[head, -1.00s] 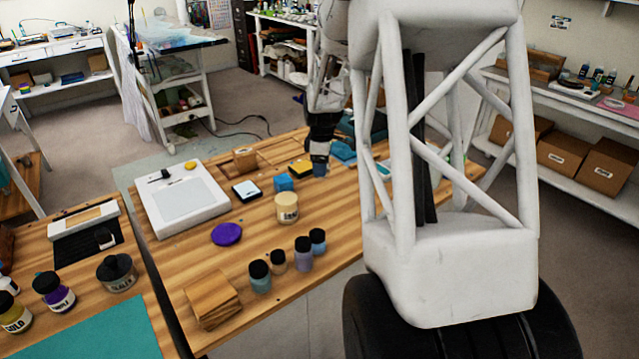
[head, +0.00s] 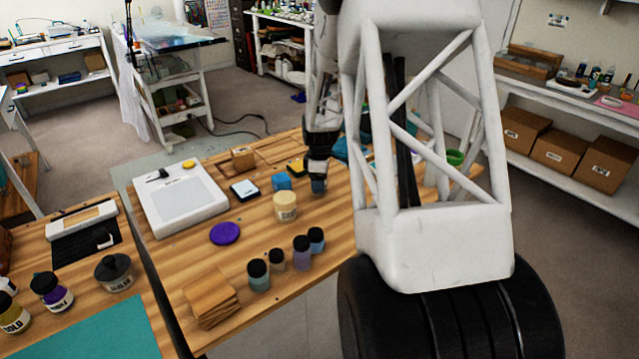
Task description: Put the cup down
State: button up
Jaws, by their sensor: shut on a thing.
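My gripper (head: 318,176) points down over the far right part of the wooden table (head: 340,215). It is shut on a small blue-grey cup (head: 319,187), which hangs upright below the fingers, largely covered by them. The cup is at or just above the tabletop; I cannot tell whether its base touches. It is right of a blue block (head: 282,182) and behind a cream jar (head: 285,206).
Stacked wooden boards (head: 211,297) lie at the front. A green container (head: 455,157) shows behind my arm. Bare wood lies in front of the cup.

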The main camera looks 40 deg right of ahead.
jog(key=shift+f, duration=0.5)
jog(key=shift+f, duration=0.15)
jog(key=o, duration=0.9)
jog(key=shift+r, duration=0.2)
jog(key=shift+r, duration=5.95)
jog(key=shift+a, duration=0.1)
